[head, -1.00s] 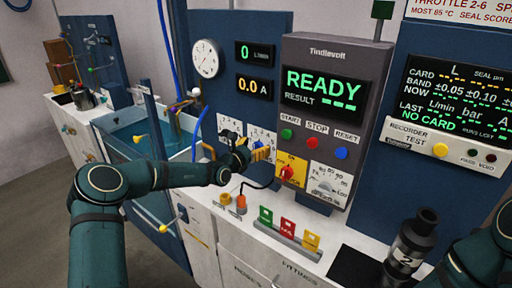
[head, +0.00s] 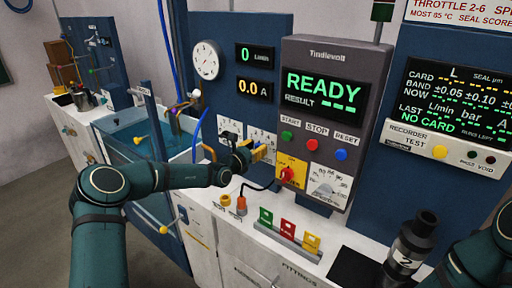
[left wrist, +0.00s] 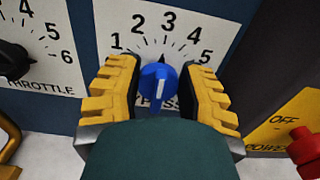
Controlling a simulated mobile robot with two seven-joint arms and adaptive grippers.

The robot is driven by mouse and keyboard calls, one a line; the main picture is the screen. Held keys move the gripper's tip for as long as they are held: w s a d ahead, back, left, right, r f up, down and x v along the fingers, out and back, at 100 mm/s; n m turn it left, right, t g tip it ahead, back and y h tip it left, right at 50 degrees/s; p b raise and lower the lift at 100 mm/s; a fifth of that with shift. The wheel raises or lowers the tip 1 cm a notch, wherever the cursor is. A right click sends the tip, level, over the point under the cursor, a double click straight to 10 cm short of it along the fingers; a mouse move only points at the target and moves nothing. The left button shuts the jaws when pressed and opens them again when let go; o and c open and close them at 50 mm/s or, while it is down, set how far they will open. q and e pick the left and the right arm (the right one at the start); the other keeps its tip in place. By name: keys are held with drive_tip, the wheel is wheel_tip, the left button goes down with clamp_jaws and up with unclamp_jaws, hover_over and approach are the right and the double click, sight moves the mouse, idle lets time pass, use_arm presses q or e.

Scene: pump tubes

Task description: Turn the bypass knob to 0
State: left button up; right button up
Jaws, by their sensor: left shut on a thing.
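The bypass knob (left wrist: 158,85) is blue with a white line and shows in the left wrist view, on a white dial plate (left wrist: 160,22) numbered 1 to 5 in sight. The line runs nearly upright in the picture. The 0 mark is hidden behind my gripper, and the BYPASS label is partly covered. My left gripper (left wrist: 165,92) has its yellow fingers on both sides of the knob and is shut on it. In the head view the left gripper (head: 258,153) is at the dial panel and hides the knob. My right gripper is out of view.
The throttle dial (left wrist: 15,62) is left of the bypass dial. The red power switch (head: 287,174) on its yellow plate is close on the right. Below are an orange-tipped cable plug (head: 241,203) and coloured cards (head: 288,227). A black bottle (head: 412,245) stands at right.

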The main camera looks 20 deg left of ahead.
use_arm(q)
drive_tip(key=n+p, duration=0.4)
drive_tip(key=shift+w+a+r+p, duration=0.1)
drive_tip(key=shift+a+r+p, duration=0.1)
drive_tip(key=shift+p, duration=0.1)
drive_tip(key=n+p, duration=0.1)
drive_tip(key=n, duration=0.1)
drive_tip(key=n+p, duration=0.2)
drive_tip(key=n, duration=0.1)
drive_tip(key=n+p, duration=0.1)
drive_tip(key=n, duration=0.2)
drive_tip(key=shift+w+a+f, duration=0.1)
drive_tip(key=shift+a+f, duration=0.15)
drive_tip(key=shift+f, duration=0.15)
drive_tip(key=n, duration=0.1)
drive_tip(key=n+p, duration=0.1)
drive_tip(key=n, duration=0.3)
drive_tip(key=shift+f, duration=0.25)
drive_tip(key=shift+n, duration=0.4)
drive_tip(key=o, duration=1.2)
drive_tip(key=shift+w+f, duration=0.1)
drive_tip(key=shift+a, duration=0.1)
drive_tip(key=v, duration=1.2)
